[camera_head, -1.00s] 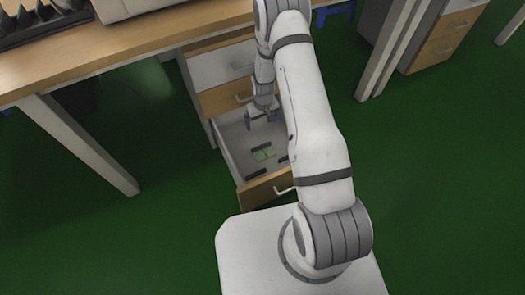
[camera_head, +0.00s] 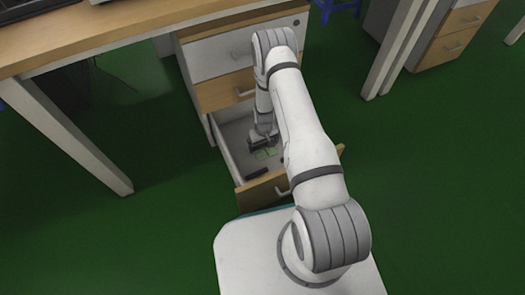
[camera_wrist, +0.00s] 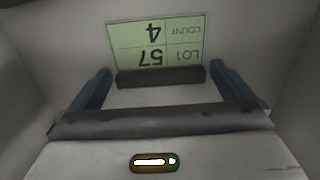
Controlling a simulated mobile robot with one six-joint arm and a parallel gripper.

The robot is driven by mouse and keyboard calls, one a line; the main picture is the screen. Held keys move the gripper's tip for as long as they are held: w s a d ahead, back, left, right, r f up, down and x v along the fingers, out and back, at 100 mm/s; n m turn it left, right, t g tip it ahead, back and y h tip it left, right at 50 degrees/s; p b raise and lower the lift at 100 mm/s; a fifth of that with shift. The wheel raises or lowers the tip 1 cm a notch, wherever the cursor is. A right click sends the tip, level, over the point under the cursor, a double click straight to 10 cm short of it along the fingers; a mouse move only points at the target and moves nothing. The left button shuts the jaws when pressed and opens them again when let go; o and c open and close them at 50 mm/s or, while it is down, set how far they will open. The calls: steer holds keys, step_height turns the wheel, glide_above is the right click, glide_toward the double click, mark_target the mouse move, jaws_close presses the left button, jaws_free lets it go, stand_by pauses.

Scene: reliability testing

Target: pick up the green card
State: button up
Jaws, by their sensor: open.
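The green card (camera_head: 266,154) lies in the open drawer (camera_head: 229,150). In the wrist view the green card (camera_wrist: 155,43) reads "LOT 57 COUNT 4" upside down and is ahead of my fingertips. A black bar (camera_wrist: 160,77) runs along its near edge; I cannot tell whether they touch. My gripper (camera_head: 263,143) is inside the drawer area, pointing down, just behind the card. In the wrist view my gripper (camera_wrist: 159,72) is open, its two blue-grey fingers wide apart with nothing held between them.
A dark strip (camera_head: 257,171) lies near the drawer's front panel (camera_head: 262,191). The drawer walls stand close on both sides of the card. A cabinet (camera_head: 222,60) with closed drawers rises behind, beside a desk (camera_head: 100,30).

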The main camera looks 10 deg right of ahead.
steer(key=shift+c, duration=0.2)
steer(key=c, duration=0.6)
steer(key=shift+c, duration=0.2)
